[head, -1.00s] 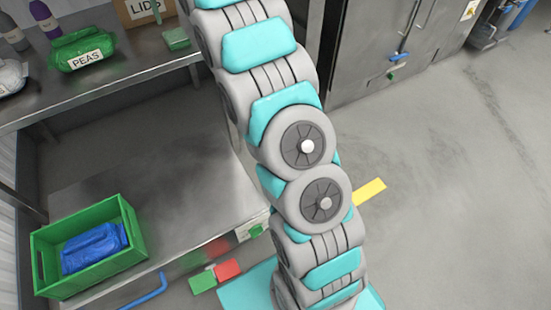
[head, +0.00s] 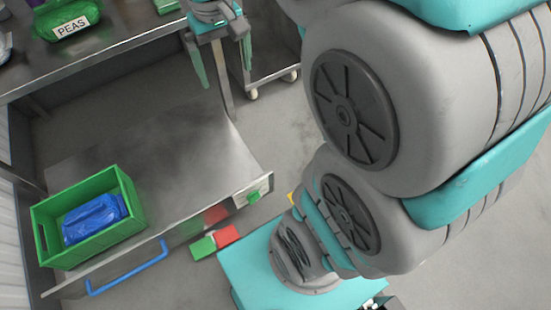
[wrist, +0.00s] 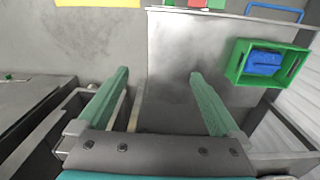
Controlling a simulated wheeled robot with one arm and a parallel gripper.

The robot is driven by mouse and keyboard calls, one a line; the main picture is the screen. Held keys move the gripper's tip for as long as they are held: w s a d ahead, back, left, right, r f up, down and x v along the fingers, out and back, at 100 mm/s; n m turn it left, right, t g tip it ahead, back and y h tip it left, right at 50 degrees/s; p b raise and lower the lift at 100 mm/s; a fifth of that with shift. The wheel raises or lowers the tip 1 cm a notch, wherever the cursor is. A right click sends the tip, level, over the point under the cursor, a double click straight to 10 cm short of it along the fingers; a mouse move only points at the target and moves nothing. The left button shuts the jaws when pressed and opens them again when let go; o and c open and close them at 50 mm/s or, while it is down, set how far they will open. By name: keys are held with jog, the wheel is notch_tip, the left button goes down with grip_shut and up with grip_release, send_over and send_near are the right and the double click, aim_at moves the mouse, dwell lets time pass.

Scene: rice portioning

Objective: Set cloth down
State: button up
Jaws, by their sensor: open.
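A small flat green piece (head: 167,5), which looks like the folded cloth, lies on the steel shelf at the top edge of the head view, partly cut off. My gripper (head: 226,76) is just right of it at the shelf's front edge, pointing down, with its two green fingers apart. In the wrist view my gripper (wrist: 158,74) is open, and nothing shows between the fingers. No cloth shows in the wrist view.
A steel drawer (head: 160,150) with a blue handle (head: 128,268) stands below the shelf (head: 120,45). A green crate (head: 135,208) with a blue bag (head: 95,220) sits on its left. A green PEAS bag (head: 65,17) is on the shelf. The drawer's middle is bare.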

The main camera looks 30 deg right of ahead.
jog(key=s+f+g, duration=0.1)
jog(key=s+f, duration=0.2)
jog(key=s, duration=0.7)
jog(key=s+f+g, duration=0.1)
jog(key=s+f, duration=0.3)
jog(key=s, duration=0.5)
jog(key=shift+s+a, duration=0.35)
